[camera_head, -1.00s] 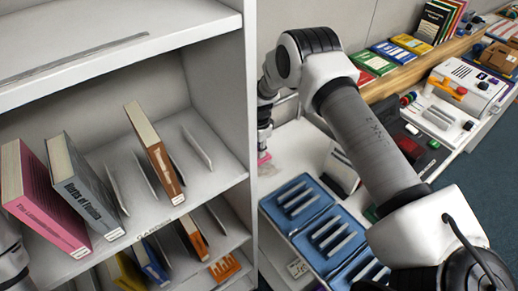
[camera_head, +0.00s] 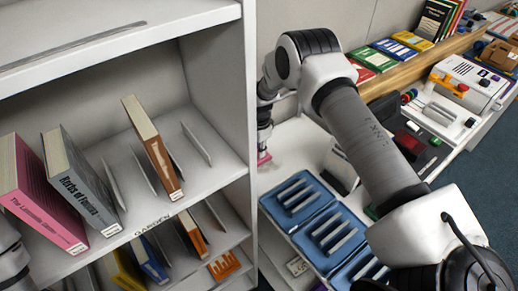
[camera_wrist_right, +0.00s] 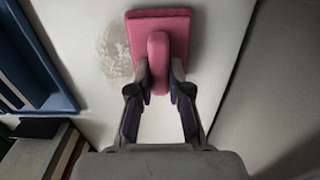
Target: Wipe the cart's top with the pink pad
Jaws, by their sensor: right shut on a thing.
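The pink pad (camera_wrist_right: 178,22) is a flat block with a raised handle. My right gripper (camera_wrist_right: 159,82) is shut on that handle, with a finger on each side. The pad is over the cart's pale top (camera_wrist_right: 158,124); I cannot tell for sure whether it touches it. A brownish speckled smudge (camera_wrist_right: 121,50) lies on the top just left of the pad. In the head view only a small pink bit of the pad (camera_head: 264,157) shows beyond the shelf's side wall, below my right gripper. Only a piece of my left arm shows at the left edge.
A white bookshelf (camera_head: 248,90) with upright books stands at the left, close beside my right gripper. Blue trays (camera_head: 293,228) with grey bars and a dark-and-white book (camera_head: 341,168) are on the cart. A wall (camera_wrist_right: 275,90) runs along the right in the wrist view.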

